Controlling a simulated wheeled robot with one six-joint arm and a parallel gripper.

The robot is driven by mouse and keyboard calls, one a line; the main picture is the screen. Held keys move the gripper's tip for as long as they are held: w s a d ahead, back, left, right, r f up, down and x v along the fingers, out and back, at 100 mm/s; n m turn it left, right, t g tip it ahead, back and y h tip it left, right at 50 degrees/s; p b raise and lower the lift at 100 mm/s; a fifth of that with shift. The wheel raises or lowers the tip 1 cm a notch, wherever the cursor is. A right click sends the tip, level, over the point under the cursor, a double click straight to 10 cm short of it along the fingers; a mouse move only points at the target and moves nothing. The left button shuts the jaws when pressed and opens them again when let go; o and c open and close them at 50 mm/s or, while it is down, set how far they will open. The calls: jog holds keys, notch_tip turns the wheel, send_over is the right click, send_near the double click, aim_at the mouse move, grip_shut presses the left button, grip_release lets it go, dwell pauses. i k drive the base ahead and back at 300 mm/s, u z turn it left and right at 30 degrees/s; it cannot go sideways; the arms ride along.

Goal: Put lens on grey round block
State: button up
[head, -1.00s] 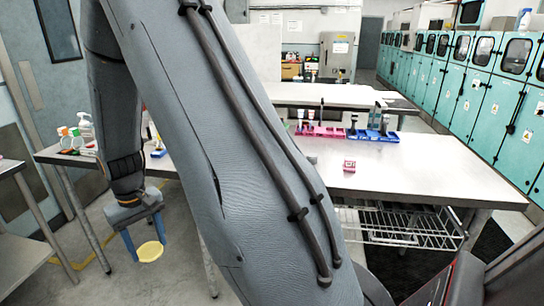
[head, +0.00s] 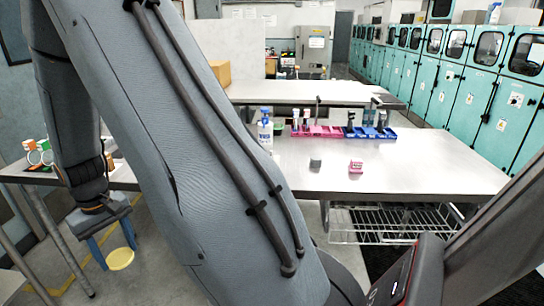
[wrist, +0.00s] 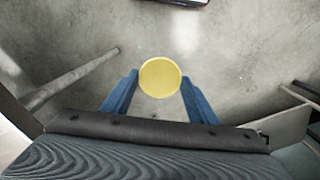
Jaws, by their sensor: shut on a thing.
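The lens is a yellow round disc (head: 120,258) in the head view, and it also shows in the wrist view (wrist: 160,77). My gripper (head: 112,246) is shut on it, with one blue finger on each side. The gripper points down and holds the lens over open floor, left of and below the main table. The grey round block (head: 315,163) stands on the main table, well to the right of my gripper. My arm crosses the middle of the head view and hides part of the tables.
The main table (head: 420,172) bears a pink block (head: 356,166) just right of the grey block. Pink and blue trays (head: 371,132) and a spray bottle (head: 265,130) stand behind. A side table with tape rolls (head: 38,152) is at left. Teal cabinets line the right.

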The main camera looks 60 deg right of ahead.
aim_at(316, 158)
jog(key=z, duration=2.5)
